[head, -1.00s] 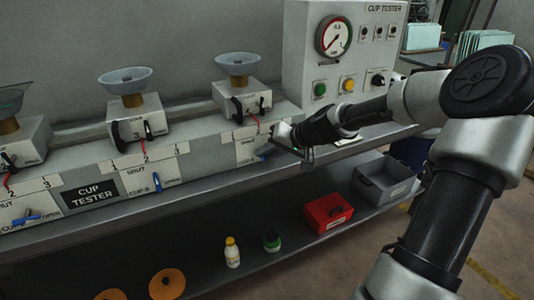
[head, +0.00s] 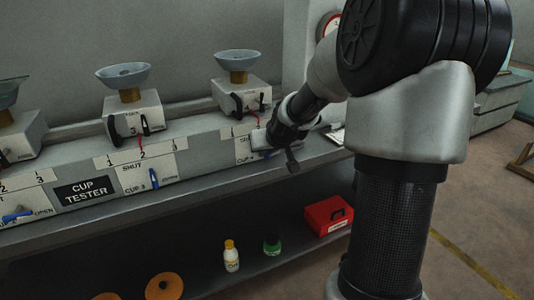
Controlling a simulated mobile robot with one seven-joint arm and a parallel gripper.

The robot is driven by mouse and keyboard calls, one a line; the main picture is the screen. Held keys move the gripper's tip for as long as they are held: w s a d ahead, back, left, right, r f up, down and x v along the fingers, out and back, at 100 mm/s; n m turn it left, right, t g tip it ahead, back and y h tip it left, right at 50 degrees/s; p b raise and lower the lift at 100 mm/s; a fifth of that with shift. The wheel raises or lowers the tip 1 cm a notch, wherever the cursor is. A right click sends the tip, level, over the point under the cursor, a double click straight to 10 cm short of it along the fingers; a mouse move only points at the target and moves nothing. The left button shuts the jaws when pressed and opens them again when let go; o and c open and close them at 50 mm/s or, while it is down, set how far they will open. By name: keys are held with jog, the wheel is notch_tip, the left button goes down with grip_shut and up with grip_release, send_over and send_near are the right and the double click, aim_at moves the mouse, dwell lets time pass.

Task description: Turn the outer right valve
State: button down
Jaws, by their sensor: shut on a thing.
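The outer right valve sits on the front panel (head: 243,149) under the rightmost cup stand, at the right end of the long grey bench unit. My gripper (head: 258,140) is at this panel, shut on the valve's handle. The gripper covers the handle, so its angle cannot be seen. My arm reaches in from the right and hides much of the right side of the view.
Another blue valve handle (head: 154,178) stands near upright on the middle panel; one at far left (head: 17,215) lies nearly flat. Cup stands line the unit's top. A red box (head: 328,215) and small bottles (head: 231,255) sit on the lower shelf.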

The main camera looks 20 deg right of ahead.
dwell(0.5)
jog(key=c, duration=2)
grip_release()
jog(key=p+v, duration=1)
jog(key=v, duration=0.1)
jog(key=p+v, duration=0.5)
jog(key=v, duration=0.1)
jog(key=shift+s+a+r, duration=0.1)
jog(key=shift+a+r, duration=0.05)
jog(key=shift+a, duration=0.15)
jog(key=shift+a, duration=0.1)
